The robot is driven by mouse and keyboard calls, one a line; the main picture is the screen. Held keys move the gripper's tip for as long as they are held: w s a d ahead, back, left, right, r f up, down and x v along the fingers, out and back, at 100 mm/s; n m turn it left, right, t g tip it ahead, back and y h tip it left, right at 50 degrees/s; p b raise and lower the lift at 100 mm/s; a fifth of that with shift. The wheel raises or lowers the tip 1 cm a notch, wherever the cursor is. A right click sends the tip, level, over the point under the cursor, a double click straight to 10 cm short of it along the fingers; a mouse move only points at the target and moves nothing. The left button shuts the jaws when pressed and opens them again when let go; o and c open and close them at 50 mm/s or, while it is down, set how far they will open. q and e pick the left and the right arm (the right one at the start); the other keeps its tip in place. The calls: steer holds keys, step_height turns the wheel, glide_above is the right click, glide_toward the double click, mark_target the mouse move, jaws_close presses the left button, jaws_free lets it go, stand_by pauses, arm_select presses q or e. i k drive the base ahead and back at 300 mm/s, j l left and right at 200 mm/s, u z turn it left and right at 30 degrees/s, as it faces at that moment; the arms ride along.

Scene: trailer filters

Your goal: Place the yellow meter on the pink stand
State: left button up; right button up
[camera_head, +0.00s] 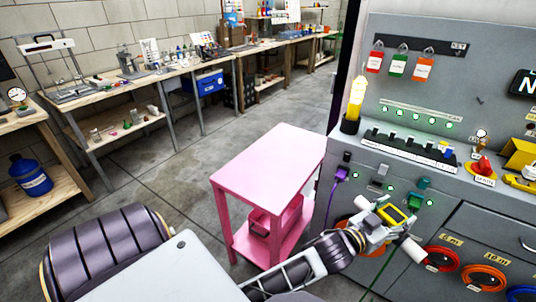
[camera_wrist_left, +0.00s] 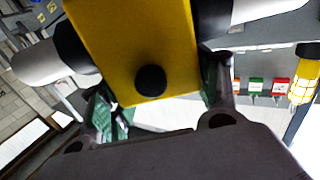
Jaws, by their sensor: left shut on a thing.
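The yellow meter (camera_head: 395,214) is in my left gripper (camera_head: 380,222), in front of the grey cabinet, to the right of the pink stand. The left wrist view shows the meter's yellow body (camera_wrist_left: 138,45) close up, with a black knob and black and white cylindrical parts on both sides. The left gripper (camera_wrist_left: 160,105) is shut on it, with green finger pads at its sides. The pink stand (camera_head: 268,160) has a bare flat top and a lower shelf with a dark pink box on it. The right gripper is not in view.
The grey cabinet (camera_head: 480,90) carries hanging tags, switches, a yellow lamp (camera_head: 354,98) and a purple plug (camera_head: 341,174). Orange and red coils (camera_head: 440,259) are set low on it. Workbenches (camera_head: 150,80) line the back wall. The grey floor left of the stand is clear.

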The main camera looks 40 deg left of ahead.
mark_target(280, 183)
steer(key=l+u, duration=0.35)
steer(key=i+l+u, duration=0.1)
steer(key=l+u, duration=0.3)
steer(key=l, duration=0.15)
steer(key=k+l+u, duration=0.1)
steer(key=l+u, duration=0.25)
steer(key=l, duration=0.45)
